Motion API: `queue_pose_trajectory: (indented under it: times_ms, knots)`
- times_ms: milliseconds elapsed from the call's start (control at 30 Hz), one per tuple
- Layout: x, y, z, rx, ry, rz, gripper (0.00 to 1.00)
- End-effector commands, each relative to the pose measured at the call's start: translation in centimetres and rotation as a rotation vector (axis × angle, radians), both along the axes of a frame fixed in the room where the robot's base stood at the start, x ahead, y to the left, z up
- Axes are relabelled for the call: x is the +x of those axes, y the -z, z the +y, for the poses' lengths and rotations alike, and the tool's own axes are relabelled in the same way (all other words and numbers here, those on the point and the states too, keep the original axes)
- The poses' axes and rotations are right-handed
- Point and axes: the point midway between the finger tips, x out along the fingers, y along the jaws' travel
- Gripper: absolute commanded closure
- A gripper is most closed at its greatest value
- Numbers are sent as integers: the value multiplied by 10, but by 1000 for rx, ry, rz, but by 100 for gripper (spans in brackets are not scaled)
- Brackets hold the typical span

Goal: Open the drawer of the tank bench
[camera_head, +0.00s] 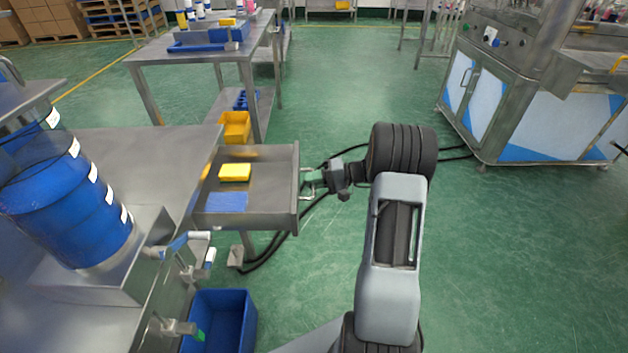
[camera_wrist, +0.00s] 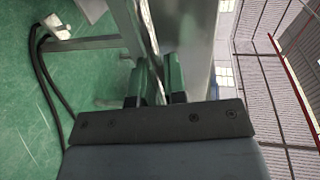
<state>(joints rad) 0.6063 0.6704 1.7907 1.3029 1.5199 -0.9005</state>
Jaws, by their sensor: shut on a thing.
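The drawer (camera_head: 280,190) of the tank bench (camera_head: 165,145) is pulled out to the right in the head view. A yellow block (camera_head: 235,172) and a blue flat piece (camera_head: 227,202) lie inside it. My gripper (camera_head: 308,183) is at the drawer's front, shut on its metal handle (camera_head: 307,196). In the wrist view, the two green-grey fingers of my gripper (camera_wrist: 158,80) close around a thin metal bar in front of the drawer's front panel (camera_wrist: 188,40). The back end of the drawer lies at the bench edge.
A blue drum (camera_head: 75,200) stands on the bench at left. A blue bin (camera_head: 222,318) is on the floor below, and a yellow bin (camera_head: 235,127) is behind the drawer. Black cables (camera_head: 290,232) run on the floor. The green floor at right is clear up to a steel cabinet (camera_head: 540,115).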

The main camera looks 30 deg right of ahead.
Motion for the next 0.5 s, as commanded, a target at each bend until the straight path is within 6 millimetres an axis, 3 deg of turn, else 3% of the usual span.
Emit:
queue_pose_trajectory:
  times_ms: [100, 133, 333, 500]
  knots:
    - [-2, 1, 1, 2, -7, 5, 100]
    - [-2, 1, 1, 2, -7, 4, 85]
    - [-1, 1, 0, 1, -3, 2, 66]
    - [-1, 1, -1, 1, 0, 2, 63]
